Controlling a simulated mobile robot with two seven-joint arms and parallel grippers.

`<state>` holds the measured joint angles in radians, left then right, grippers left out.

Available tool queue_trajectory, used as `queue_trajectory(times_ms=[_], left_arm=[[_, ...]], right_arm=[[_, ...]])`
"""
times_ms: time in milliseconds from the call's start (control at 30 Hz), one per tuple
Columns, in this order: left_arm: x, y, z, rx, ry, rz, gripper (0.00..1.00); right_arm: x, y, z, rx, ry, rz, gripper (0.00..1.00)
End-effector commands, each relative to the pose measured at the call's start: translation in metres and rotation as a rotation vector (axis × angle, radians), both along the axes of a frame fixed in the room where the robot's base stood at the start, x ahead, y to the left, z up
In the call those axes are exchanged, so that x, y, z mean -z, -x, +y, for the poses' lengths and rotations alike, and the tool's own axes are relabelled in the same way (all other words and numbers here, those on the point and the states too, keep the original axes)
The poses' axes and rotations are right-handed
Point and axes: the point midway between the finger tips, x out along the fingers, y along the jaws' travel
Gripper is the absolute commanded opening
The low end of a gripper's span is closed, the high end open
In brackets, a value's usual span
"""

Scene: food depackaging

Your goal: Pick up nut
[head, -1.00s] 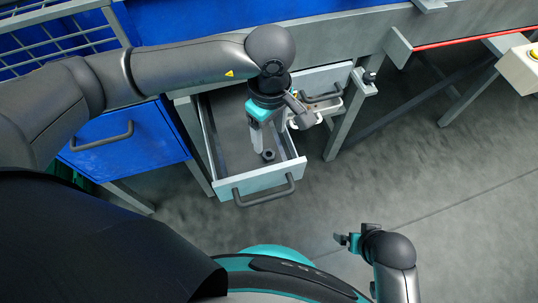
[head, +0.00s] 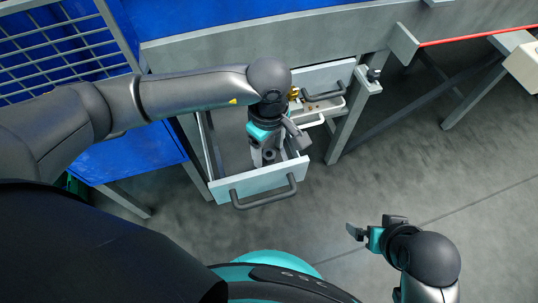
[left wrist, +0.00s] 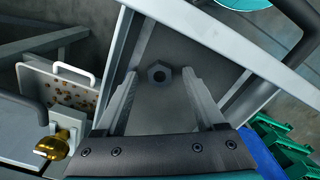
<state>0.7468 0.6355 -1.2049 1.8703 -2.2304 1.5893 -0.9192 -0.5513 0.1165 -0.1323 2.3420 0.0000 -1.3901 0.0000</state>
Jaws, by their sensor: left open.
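The nut is a dark grey hexagonal ring (left wrist: 158,74) lying on the floor of an open drawer (head: 262,180). In the left wrist view it lies between and just beyond the two fingertips, apart from both.
The drawer's front panel with its dark handle (head: 264,198) and side walls stand close around my left gripper. A white tray with a handle (left wrist: 62,85) and a yellow object (left wrist: 52,144) are beside the drawer. Open floor lies to the right.

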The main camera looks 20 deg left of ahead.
Motion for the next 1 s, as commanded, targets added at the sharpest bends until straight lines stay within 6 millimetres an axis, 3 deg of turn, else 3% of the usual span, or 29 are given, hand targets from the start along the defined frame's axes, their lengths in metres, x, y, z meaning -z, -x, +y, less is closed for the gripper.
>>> queue_trajectory(times_ms=[300, 933, 1000], left_arm=[[0.0022, -0.0001, -0.0003, 0.000, 0.000, 0.000, 0.71], [0.0020, -0.0002, -0.0003, 0.000, 0.000, -0.001, 0.00], [0.0020, -0.0002, -0.0003, 0.000, 0.000, -0.001, 0.00]], right_arm=[[-0.0031, 0.0000, -0.0002, 0.000, 0.000, -0.004, 1.00], [-0.0028, 0.0000, -0.0003, 0.001, 0.000, -0.004, 1.00], [-0.0027, 0.0000, -0.0003, 0.001, 0.000, -0.004, 1.00]])
